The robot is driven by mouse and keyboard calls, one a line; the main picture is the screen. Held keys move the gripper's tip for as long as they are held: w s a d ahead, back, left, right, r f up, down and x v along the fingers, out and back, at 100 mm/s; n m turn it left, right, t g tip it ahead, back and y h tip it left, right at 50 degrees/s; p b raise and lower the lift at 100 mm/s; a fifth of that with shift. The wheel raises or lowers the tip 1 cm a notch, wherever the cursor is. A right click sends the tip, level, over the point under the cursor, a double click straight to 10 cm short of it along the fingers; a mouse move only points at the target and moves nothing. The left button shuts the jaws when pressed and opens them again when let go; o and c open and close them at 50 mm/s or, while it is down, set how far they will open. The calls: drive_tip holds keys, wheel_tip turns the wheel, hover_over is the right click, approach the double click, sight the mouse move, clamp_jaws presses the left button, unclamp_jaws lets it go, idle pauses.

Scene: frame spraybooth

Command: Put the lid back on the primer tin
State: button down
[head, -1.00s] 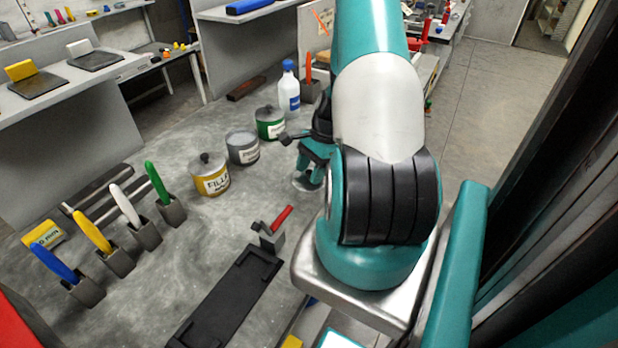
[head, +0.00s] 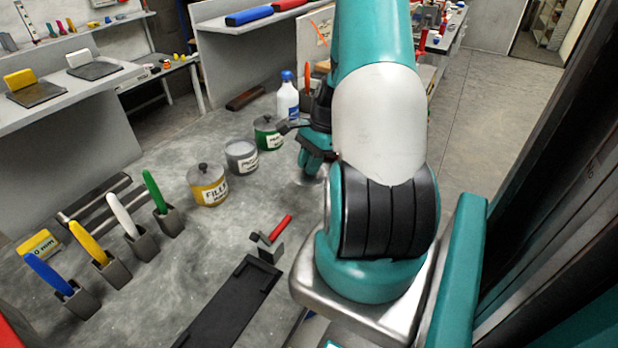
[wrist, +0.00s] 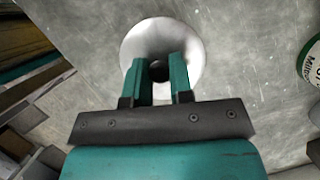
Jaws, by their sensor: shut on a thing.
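The primer tin (head: 241,158) is the grey tin in the head view, between the yellow filler tin and the green tin. No knob shows on its top. The lid is a round pale metal disc with a dark knob; in the wrist view the lid (wrist: 190,38) sits just beyond the fingertips. My gripper (wrist: 160,68) is shut on the knob. In the head view my gripper (head: 308,163) is right of the green tin, with the lid (head: 304,181) below it. I cannot tell whether the lid touches the bench.
The filler tin (head: 208,187) and the green tin (head: 267,133) flank the primer tin, both with knobs. A blue-capped bottle (head: 287,100) stands behind. Coloured handles in holders (head: 140,240), a red-handled tool (head: 281,228) and a black tray (head: 228,305) are nearer. Bench between is clear.

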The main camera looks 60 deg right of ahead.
wheel_tip(320, 180, up, 13)
drive_tip(key=w+d+p, duration=0.2)
drive_tip(key=w+p, duration=0.2)
drive_tip(key=w, duration=0.7)
drive_tip(key=w+f, duration=0.3)
drive_tip(key=w+a+f+b, duration=0.1)
drive_tip(key=w+f, duration=0.1)
drive_tip(key=w, duration=0.2)
drive_tip(key=w+a+f+b, duration=0.1)
drive_tip(key=w+f, duration=0.2)
drive_tip(key=shift+w+a+f, duration=0.25)
drive_tip(key=shift+f, duration=0.1)
drive_tip(key=shift+f+b, duration=0.3)
drive_tip(key=shift+f, duration=0.5)
drive_tip(key=shift+p, duration=0.75)
drive_tip(key=shift+f, duration=0.2)
idle(0.4)
drive_tip(key=shift+p, duration=0.45)
idle(0.5)
